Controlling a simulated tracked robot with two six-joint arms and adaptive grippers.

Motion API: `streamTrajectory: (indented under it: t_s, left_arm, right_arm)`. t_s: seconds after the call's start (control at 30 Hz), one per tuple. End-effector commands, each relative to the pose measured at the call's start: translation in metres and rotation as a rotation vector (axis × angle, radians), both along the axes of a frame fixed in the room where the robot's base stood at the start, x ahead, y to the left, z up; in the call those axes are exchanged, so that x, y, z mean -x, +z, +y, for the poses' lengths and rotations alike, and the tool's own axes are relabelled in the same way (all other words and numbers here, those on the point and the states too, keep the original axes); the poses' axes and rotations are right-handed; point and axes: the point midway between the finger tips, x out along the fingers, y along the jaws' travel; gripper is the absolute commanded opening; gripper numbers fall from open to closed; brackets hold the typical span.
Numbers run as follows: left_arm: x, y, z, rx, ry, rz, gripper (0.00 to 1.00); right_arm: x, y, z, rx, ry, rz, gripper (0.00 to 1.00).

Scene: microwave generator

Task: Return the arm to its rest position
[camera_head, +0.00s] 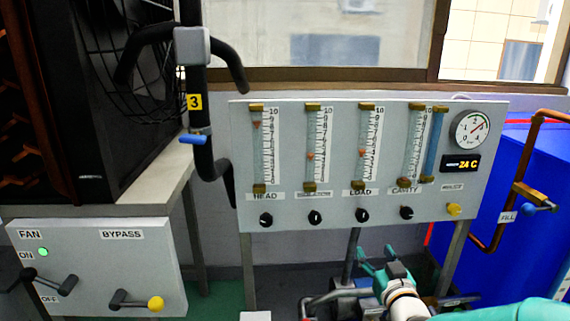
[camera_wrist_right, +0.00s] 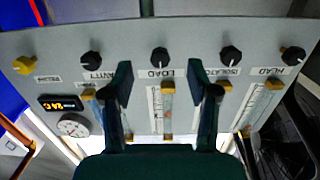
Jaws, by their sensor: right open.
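My right arm comes in from the lower right in the head view. Its teal gripper (camera_head: 377,254) is open and empty, below the grey flow-meter panel (camera_head: 290,212). In the right wrist view the two dark teal fingers (camera_wrist_right: 160,70) stand apart with nothing between them. That view shows the panel (camera_wrist_right: 200,35) upside down, with the black LOAD knob (camera_wrist_right: 159,57) seen between the fingertips. The fingers overlap the panel in the picture, but I cannot tell the exact distance. My left gripper is not in view.
Pipes (camera_head: 340,295) run below the panel around my right gripper. A blue tank (camera_head: 500,235) with a copper pipe (camera_head: 491,243) stands at the right. A FAN and BYPASS lever box (camera_head: 110,265) is at lower left. A black hose (camera_head: 202,158) hangs left of the panel.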

Motion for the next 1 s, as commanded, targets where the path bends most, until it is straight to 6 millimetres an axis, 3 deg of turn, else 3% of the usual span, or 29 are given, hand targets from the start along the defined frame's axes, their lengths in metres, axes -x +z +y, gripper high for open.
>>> streamTrajectory:
  t_s: [0.13, 0.27, 0.4, 0.53, 0.7, 0.8, 0.9, 0.93, 1.0]
  left_arm:
    - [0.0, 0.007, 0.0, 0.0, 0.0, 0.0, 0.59]
    - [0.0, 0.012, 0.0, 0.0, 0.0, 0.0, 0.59]
    - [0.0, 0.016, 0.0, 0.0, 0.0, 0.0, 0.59]
    - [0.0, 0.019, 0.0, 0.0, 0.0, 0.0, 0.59]
    - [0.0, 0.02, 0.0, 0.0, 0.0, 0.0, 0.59]
    - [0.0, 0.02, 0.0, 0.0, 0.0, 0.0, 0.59]
    - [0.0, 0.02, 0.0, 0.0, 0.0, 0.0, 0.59]
    - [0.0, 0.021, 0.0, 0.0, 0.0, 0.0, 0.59]
    - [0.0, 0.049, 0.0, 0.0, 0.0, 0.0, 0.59]
  right_arm:
    - [0.01, -0.082, 0.016, -0.018, 0.031, 0.175, 0.59]
    - [0.043, -0.17, 0.039, -0.06, 0.074, 0.399, 0.59]
    - [0.102, -0.256, 0.066, -0.132, 0.117, 0.672, 0.59]
    - [0.168, -0.314, 0.089, -0.204, 0.145, 0.913, 0.59]
    - [0.245, -0.353, 0.111, -0.284, 0.159, 1.167, 0.59]
    - [0.287, -0.364, 0.121, -0.328, 0.158, 1.306, 0.59]
    - [0.326, -0.364, 0.127, -0.391, 0.13, 1.455, 0.59]
    - [0.331, -0.362, 0.127, -0.421, 0.104, 1.484, 0.59]
    - [0.327, -0.334, 0.127, -0.413, 0.109, 1.468, 0.59]
